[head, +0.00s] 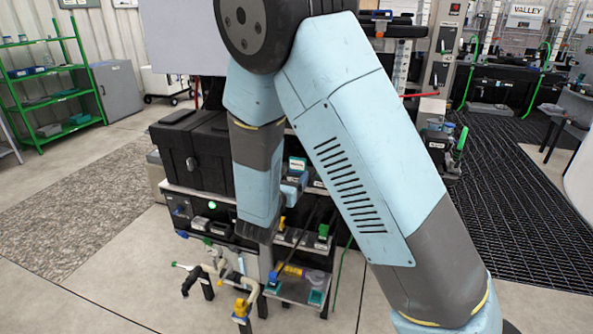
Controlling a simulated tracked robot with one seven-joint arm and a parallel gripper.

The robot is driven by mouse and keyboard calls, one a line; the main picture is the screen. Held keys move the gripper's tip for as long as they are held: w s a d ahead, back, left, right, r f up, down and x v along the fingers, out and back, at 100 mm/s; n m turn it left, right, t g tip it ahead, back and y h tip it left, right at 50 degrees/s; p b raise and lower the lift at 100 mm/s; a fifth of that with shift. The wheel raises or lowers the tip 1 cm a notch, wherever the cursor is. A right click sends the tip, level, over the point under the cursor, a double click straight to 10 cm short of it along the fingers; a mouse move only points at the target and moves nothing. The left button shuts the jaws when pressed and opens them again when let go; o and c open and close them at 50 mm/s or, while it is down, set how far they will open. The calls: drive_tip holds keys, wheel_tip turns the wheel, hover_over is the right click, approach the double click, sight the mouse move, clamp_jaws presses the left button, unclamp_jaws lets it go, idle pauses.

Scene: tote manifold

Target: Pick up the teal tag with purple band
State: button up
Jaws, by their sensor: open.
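My gripper (264,252) is the dark end of my arm, pointing down in front of the shelf unit. It is small in this view; it is open and I see nothing held in it. A small teal piece (315,298) lies on the lower shelf, right of and below my gripper. Another teal piece (297,164) stands higher up on the unit, beside my forearm. I cannot make out a purple band on either, so I cannot tell which is the teal tag. My arm covers much of the middle of the unit.
A pipe manifold (206,270) with a yellow valve (240,308) stands left of and below my gripper. A black case (192,158) sits on top of the shelf unit (198,192). A green rack (48,85) stands far left. The floor on the left is open.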

sight(297, 164)
drive_tip(key=x, duration=0.5)
drive_tip(key=shift+d+r, duration=0.1)
drive_tip(key=shift+r, duration=0.25)
drive_tip(key=shift+c, duration=0.2)
drive_tip(key=shift+s, duration=0.1)
drive_tip(key=c, duration=1.1)
